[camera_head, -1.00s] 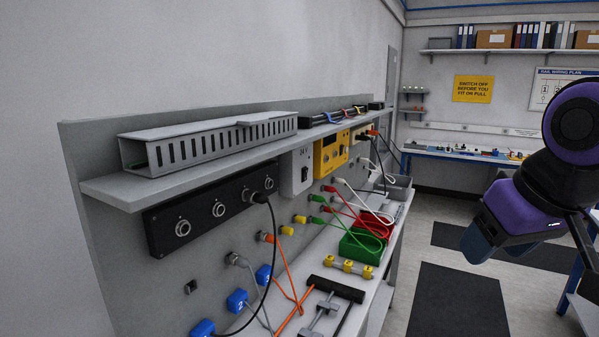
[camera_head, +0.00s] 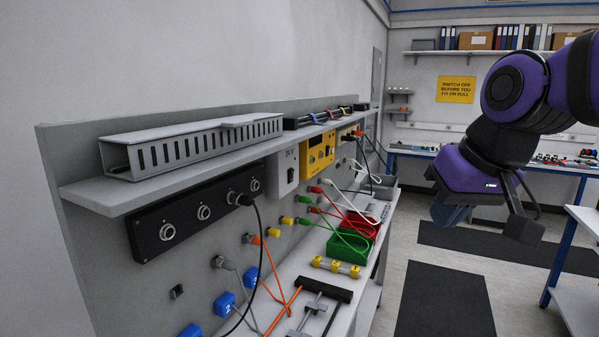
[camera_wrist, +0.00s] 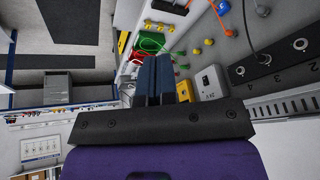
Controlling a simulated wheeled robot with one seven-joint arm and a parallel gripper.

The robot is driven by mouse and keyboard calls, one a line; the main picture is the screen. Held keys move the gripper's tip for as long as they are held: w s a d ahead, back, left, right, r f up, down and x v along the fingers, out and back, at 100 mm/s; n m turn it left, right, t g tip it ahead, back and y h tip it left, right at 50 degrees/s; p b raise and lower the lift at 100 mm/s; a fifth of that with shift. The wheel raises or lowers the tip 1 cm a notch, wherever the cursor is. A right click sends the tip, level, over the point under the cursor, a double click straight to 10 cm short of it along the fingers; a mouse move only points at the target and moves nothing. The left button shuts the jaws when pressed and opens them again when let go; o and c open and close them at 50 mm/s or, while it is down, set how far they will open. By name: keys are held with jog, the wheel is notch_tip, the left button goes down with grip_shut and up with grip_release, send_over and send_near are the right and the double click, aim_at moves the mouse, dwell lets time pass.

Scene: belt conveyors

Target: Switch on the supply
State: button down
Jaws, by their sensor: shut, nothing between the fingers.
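The supply is a light grey box marked 24 V (camera_head: 284,172), mounted on the grey back panel under the shelf. A small dark switch shows on its front; its position is too small to tell. In the wrist view the grey box (camera_wrist: 211,82) is upside down, just right of the fingers. My gripper (camera_head: 449,213) is in the air to the right of the bench, well apart from the supply. Its blue fingers (camera_wrist: 154,80) are shut and empty in the wrist view.
A yellow unit (camera_head: 320,153) is right beside the supply. A black socket strip (camera_head: 185,217) is to its left, with a black cable plugged in. Orange, red, green and white leads hang over the bench near green (camera_head: 347,247) and red bins. The shelf (camera_head: 150,186) overhangs the panel.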

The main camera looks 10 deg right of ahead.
jog(key=w+a+r+m+y, duration=0.1)
jog(key=w+y, duration=0.1)
jog(key=w, duration=0.7)
jog(key=w+a+r+m+y, duration=0.2)
jog(key=w, duration=0.8)
jog(key=w+d+f+m+y, duration=0.1)
jog(key=w+f+m, duration=0.1)
jog(key=w, duration=0.8)
jog(key=w+d+f+m+t+y, duration=0.1)
jog(key=w+f+y, duration=0.1)
jog(key=w, duration=0.9)
jog(key=shift+w+f+m, duration=0.15)
jog(key=shift+f+m, duration=0.15)
jog(key=shift+m, duration=0.1)
jog(key=shift+a, duration=0.1)
send_near(292, 175)
jog(key=a+f, duration=0.1)
jog(key=w+f, duration=0.1)
jog(key=f, duration=0.1)
jog(key=w+a+f, duration=0.1)
jog(key=shift+a+f, duration=0.3)
jog(key=shift+w+a+r, duration=0.1)
jog(key=shift+w+a, duration=0.45)
